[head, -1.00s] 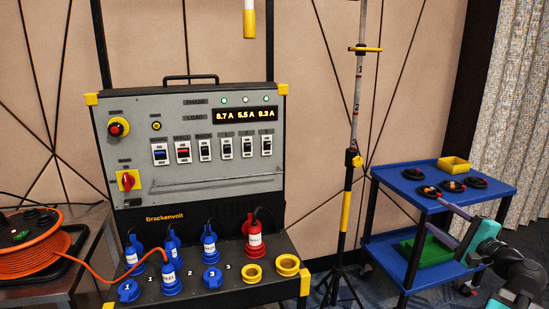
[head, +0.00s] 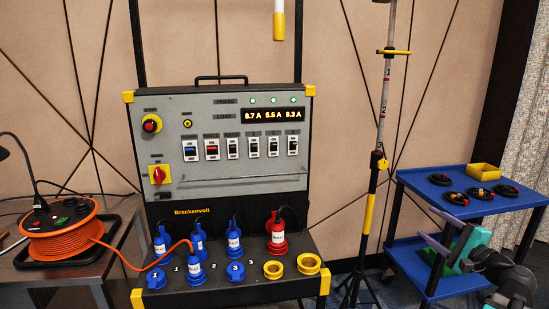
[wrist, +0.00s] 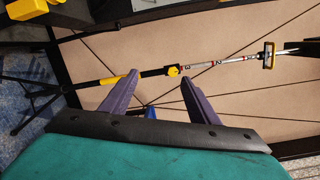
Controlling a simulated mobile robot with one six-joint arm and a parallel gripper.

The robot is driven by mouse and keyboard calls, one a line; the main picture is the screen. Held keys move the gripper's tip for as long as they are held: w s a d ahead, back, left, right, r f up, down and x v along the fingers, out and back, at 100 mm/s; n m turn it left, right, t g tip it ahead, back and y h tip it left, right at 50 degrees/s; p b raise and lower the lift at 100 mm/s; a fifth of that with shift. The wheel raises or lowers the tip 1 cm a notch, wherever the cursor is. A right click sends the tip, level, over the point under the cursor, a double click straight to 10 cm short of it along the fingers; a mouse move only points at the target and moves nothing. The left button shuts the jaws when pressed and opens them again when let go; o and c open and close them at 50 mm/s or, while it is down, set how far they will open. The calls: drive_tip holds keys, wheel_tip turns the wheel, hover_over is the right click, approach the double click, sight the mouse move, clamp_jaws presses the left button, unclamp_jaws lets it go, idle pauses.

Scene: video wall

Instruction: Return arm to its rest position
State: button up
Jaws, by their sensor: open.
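My gripper (head: 422,222) is at the lower right of the head view, in front of the blue cart (head: 436,196). Its two purple fingers are spread apart with nothing between them. In the wrist view the open fingers (wrist: 160,75) point toward the panelled wall, and the striped pole (wrist: 213,66) shows sideways beyond them. The teal palm fills the bottom of that view. No contact with the cart is visible, though the gripper overlaps its lower part in the head view.
The Brackenvolt power panel (head: 220,135) stands in the middle, with blue and red plugs on its ledge. An orange cable reel (head: 62,243) sits at left. A tripod pole (head: 371,200) stands between panel and cart.

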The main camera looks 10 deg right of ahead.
drive_tip(key=w+a+f+n+g+y+p, duration=0.1)
drive_tip(key=w+a+f+y, duration=0.1)
drive_tip(key=w+a+f, duration=0.4)
drive_tip(key=w+a+f+n+g+y, duration=0.15)
drive_tip(key=a+f, duration=0.25)
drive_tip(key=a, duration=0.4)
drive_tip(key=w+a+f+g+y+p, duration=0.1)
drive_tip(key=w+a+f+y, duration=0.1)
drive_tip(key=w+a+f, duration=0.4)
drive_tip(key=s+a+f+n+g+y+p, duration=0.1)
drive_tip(key=s+a+f+n+g, duration=0.2)
drive_tip(key=a+f, duration=0.8)
drive_tip(key=s+a+f+n+g+y, duration=0.1)
drive_tip(key=s+a+f+g+y, duration=0.15)
drive_tip(key=a+f+g, duration=0.75)
drive_tip(key=s+a+f+n+g+h+p, duration=0.15)
drive_tip(key=s+a+f+n, duration=0.25)
drive_tip(key=s+a+f, duration=0.55)
drive_tip(key=s+a+f+n+g+h, duration=0.25)
drive_tip(key=s+a+f, duration=0.4)
drive_tip(key=s, duration=0.55)
drive_tip(key=s+d+f+n+g+h, duration=0.25)
drive_tip(key=s+f+n, duration=0.2)
drive_tip(key=s, duration=0.35)
drive_tip(key=s+d+f+n+h, duration=0.1)
drive_tip(key=s+d+n+h, duration=0.2)
drive_tip(key=d, duration=0.6)
drive_tip(key=shift+s+d+h+p, duration=0.15)
drive_tip(key=shift+h+p, duration=0.15)
drive_tip(key=shift+h, duration=0.05)
